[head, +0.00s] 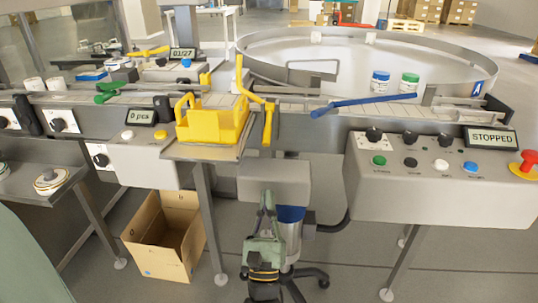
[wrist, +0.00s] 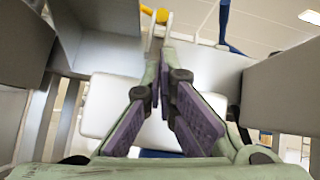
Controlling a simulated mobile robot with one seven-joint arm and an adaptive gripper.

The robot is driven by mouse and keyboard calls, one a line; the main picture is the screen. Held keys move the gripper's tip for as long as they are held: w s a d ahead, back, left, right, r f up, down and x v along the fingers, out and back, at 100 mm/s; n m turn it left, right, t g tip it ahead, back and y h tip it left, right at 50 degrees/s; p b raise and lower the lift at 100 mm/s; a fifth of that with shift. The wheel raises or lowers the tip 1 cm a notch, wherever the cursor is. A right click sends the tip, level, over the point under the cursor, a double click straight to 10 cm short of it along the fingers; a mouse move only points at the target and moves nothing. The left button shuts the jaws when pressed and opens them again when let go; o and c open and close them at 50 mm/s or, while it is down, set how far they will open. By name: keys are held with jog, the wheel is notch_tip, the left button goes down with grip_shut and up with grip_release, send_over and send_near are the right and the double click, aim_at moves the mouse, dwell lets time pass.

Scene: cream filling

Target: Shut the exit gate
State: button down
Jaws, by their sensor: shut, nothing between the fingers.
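No gate carries a readable name, so I cannot tell for sure which is the exit gate. A blue bar (head: 362,103) slants across the conveyor in front of the round table. A yellow lever (head: 267,122) hangs at the front edge of the conveyor, left of the blue bar. A green lever (head: 110,91) lies over the conveyor further left. My gripper (head: 267,196) is shut and empty, low in front of the grey box under the conveyor, below the yellow lever. In the wrist view my fingers (wrist: 161,48) come together, with a blue post (wrist: 224,20) beyond.
The right control panel (head: 440,180) juts out and its display reads STOPPED. Two jars, blue (head: 380,82) and green (head: 409,83), stand on the round table (head: 460,60). An open carton (head: 165,235) sits on the floor.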

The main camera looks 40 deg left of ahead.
jog(key=shift+s, duration=0.1)
jog(key=p+x, duration=0.6)
jog(key=x, duration=0.3)
jog(key=shift+r, duration=0.25)
jog(key=shift+w+a+r, duration=0.15)
jog(key=shift+w+a, duration=0.05)
jog(key=shift+w, duration=0.1)
jog(key=shift+s+d+r, duration=0.15)
jog(key=shift+s+r, duration=0.05)
jog(key=shift+s, duration=0.05)
